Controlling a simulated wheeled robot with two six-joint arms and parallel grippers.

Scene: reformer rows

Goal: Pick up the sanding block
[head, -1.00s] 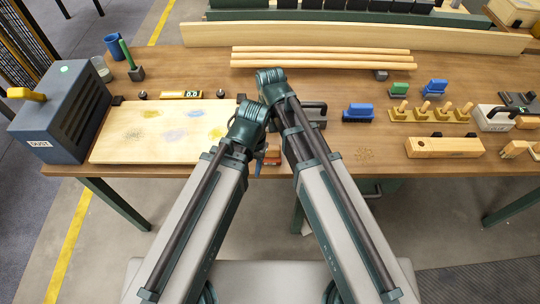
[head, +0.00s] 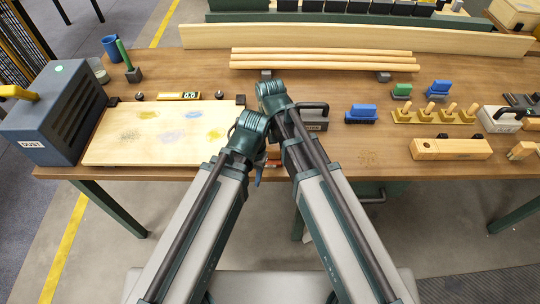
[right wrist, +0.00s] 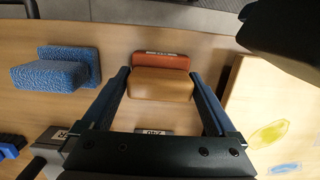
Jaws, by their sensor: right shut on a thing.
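The sanding block (right wrist: 162,84), a tan block with a red-brown strip along its far side, sits between the two dark blue fingers of my right gripper (right wrist: 166,88) in the right wrist view. The fingers are shut on it, one on each side. In the head view a small reddish part of it (head: 273,154) shows between my arms, near the bench's front edge; the rest is hidden. My left arm's wrist is beside the right one in the head view. The left gripper's jaws are mostly hidden there, and their state is unclear.
A pale board (head: 155,134) with coloured smudges lies left of my arms, by the dust box (head: 50,115). A blue brush-like block (head: 361,113), a wooden plane-like block (head: 450,149) and pegs stand right. Long rods (head: 323,60) lie behind.

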